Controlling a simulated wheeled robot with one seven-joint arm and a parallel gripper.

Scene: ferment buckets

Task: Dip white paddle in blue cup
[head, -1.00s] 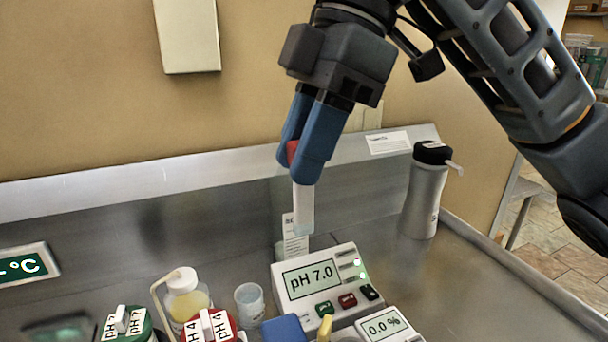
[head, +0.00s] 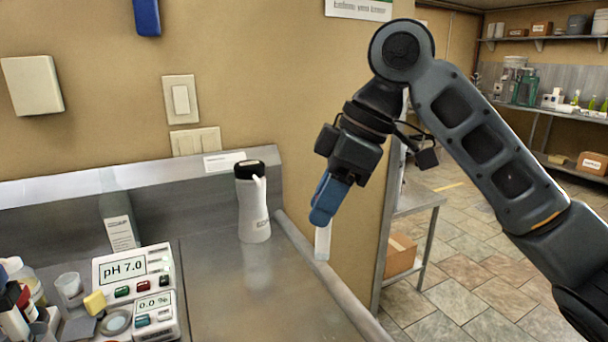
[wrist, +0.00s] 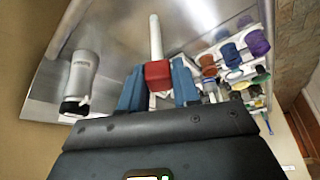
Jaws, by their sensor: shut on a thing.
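My gripper (head: 322,208) is shut on a white stick with a red grip, which I take for the white paddle (head: 322,243). In the wrist view, the red block (wrist: 158,72) sits between the blue fingers and the white shaft (wrist: 155,38) points away from them. In the head view the paddle hangs tip down by the counter's right edge, clear of other objects. The wrist view shows a blue round thing (wrist: 229,52) among purple and dark ones at the right; I cannot tell whether it is the blue cup. No clearly blue cup shows in the head view.
A grey bottle with a black cap (head: 254,205) stands left of my gripper. A pH meter (head: 133,272), a small clear cup (head: 69,288) and jars crowd the left. The metal counter (head: 215,290) is bare in between. A shelf table (head: 412,205) stands beyond.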

